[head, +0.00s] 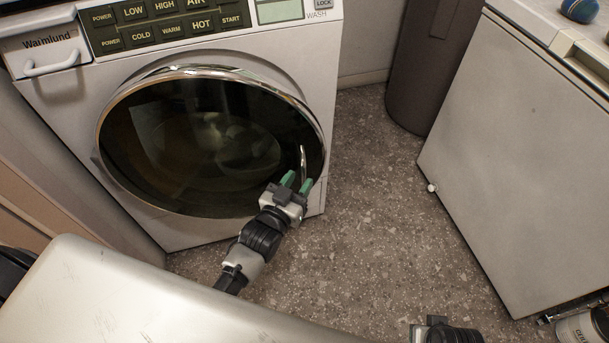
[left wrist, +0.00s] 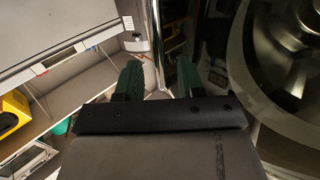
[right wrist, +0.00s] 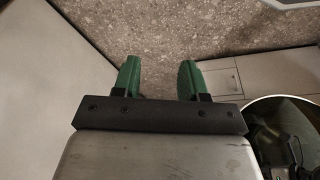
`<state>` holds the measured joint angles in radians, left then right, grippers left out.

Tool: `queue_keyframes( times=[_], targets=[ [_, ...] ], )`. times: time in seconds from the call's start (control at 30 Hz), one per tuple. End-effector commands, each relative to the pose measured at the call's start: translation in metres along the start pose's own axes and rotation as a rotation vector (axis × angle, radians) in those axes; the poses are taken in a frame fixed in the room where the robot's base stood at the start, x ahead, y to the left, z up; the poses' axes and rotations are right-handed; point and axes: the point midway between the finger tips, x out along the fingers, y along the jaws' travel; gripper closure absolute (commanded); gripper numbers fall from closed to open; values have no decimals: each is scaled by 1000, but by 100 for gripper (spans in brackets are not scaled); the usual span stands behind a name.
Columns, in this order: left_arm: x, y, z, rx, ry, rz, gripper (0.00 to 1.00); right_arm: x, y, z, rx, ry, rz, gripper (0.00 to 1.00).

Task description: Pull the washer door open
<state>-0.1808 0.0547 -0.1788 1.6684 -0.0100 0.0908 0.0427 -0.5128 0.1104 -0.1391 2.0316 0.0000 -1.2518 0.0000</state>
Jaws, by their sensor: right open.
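The white washer (head: 245,58) stands at the left of the head view. Its round dark glass door (head: 190,150) has a chrome rim and looks shut. A curved chrome handle (head: 303,158) sits at the door's right side. My left gripper (head: 297,182) is open at the lower part of this handle. In the left wrist view, my left gripper's green fingers (left wrist: 159,78) are apart, with the chrome handle (left wrist: 155,35) rising between them. Contact cannot be told. My right gripper (right wrist: 159,80) is open and empty over the floor in the right wrist view.
A white cabinet (head: 520,150) stands at the right, with a dark grey bin (head: 430,65) behind it. A can (head: 582,326) is at the bottom right. The speckled floor (head: 370,220) between washer and cabinet is clear.

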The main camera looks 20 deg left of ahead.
Motion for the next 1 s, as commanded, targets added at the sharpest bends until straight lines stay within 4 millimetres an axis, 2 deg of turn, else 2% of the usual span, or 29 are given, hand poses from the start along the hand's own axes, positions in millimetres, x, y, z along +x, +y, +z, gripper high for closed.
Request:
queue_keyframes(
  times=[0.1,0.2,0.53,0.57,0.8,1.0],
  targets=[
    [17,0,1,0,2,0,62,-9,0,-2,1,7,1,57],
    [24,0,0,0,1,0,62,-14,1,-4,1,8,2,57],
    [28,0,0,0,-1,0,62,-17,1,-4,2,9,2,57],
    [28,0,0,0,-1,0,63,-17,1,-4,2,9,2,57],
    [28,0,0,0,-1,0,100,-17,1,-5,2,10,2,57],
    [28,0,0,0,-1,0,100,-17,1,-5,2,10,2,57]
  ],
)
